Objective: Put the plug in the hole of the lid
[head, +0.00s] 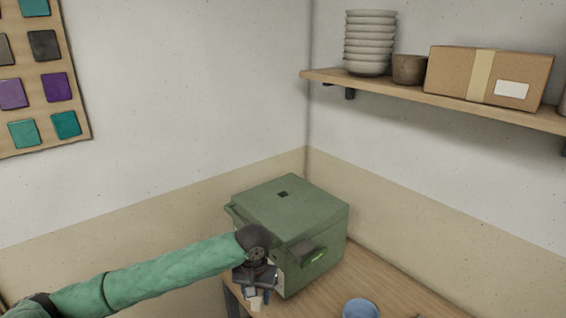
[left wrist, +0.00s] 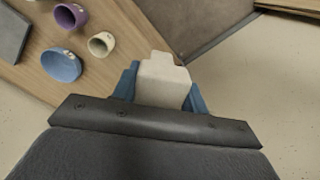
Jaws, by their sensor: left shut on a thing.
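A green box-shaped kiln (head: 322,250) stands in the corner on a wooden table. Its flat green lid (head: 300,212) has a small dark square hole (head: 283,194) in the top. My left gripper (head: 254,292) is in front of the kiln, lower than the lid and apart from the hole. It is shut on a pale cream plug (head: 256,304), which points downward. In the left wrist view the stepped plug (left wrist: 163,82) sits between the blue fingers (left wrist: 160,92). My right gripper is in neither view.
A blue bowl (head: 360,308) stands on the table (head: 400,296) right of the kiln. The left wrist view also shows a purple cup (left wrist: 70,15), a cream cup (left wrist: 101,44) and a grey slab (left wrist: 10,35). A wall shelf (head: 400,82) holds stacked bowls and a cardboard box (head: 455,72).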

